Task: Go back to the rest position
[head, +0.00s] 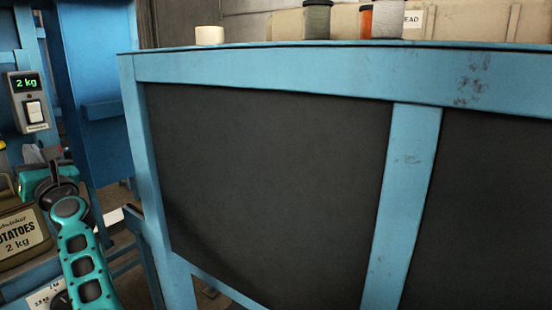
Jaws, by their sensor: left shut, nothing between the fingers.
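My left arm comes in at the lower left, with teal links and a dark joint. My left gripper (33,156) is at the far left of the head view, small and partly hidden by my own wrist. It is shut and empty, above and behind a tan sack (12,259) marked potatoes, 2 kg. The sack is cut off by the left picture edge. My right gripper is not in view.
A blue-framed unit with dark panels (270,180) fills the middle and right. Thread spools (317,20) and a white roll (209,36) stand along its top. A scale display (27,84) reading 2 kg hangs on a blue post at the left.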

